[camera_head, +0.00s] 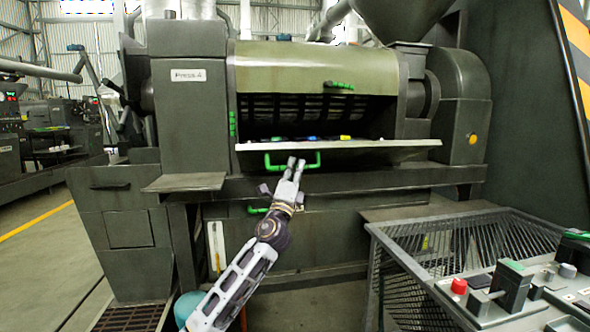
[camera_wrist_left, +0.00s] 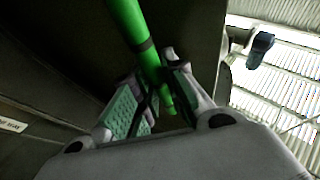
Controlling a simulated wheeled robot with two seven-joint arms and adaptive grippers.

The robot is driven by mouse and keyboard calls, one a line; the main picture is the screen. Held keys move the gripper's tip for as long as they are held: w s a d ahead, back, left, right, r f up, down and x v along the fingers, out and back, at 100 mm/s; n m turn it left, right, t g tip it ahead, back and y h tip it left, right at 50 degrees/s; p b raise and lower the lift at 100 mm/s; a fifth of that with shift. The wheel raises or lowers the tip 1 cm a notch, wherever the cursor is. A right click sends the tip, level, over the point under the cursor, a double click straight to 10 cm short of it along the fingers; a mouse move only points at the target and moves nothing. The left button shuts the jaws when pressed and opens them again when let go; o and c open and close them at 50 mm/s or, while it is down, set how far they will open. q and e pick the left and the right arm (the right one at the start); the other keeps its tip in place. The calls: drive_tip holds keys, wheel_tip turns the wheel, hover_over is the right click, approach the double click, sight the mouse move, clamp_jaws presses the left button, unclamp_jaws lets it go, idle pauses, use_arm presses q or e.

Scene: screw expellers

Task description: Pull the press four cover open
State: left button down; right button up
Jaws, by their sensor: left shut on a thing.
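The press labelled "Press 4" (camera_head: 188,75) stands in front of me. Its cover (camera_head: 390,144) is a pale panel that juts out from the front, nearly level, with a dark opening above it. A green handle (camera_head: 268,163) hangs at the panel's front underside, left of its middle. My left gripper (camera_head: 296,165) is shut on this handle. In the left wrist view the green bar (camera_wrist_left: 130,27) runs between the two fingers of the gripper (camera_wrist_left: 160,100). My right gripper is in neither view.
Above the opening is an olive curved panel (camera_head: 315,65) with another green handle (camera_head: 340,85). Several small coloured items show behind the panel's edge. A control desk (camera_head: 500,290) with a mesh side stands at the lower right. Floor shows at the left.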

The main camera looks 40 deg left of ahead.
use_arm(q)
drive_tip(key=c, duration=1.5)
unclamp_jaws()
drive_tip(key=shift+w+a+f, duration=0.1)
drive_tip(key=shift+a+f, duration=0.05)
drive_tip(key=shift+o, duration=0.2)
drive_tip(key=v, duration=1.2)
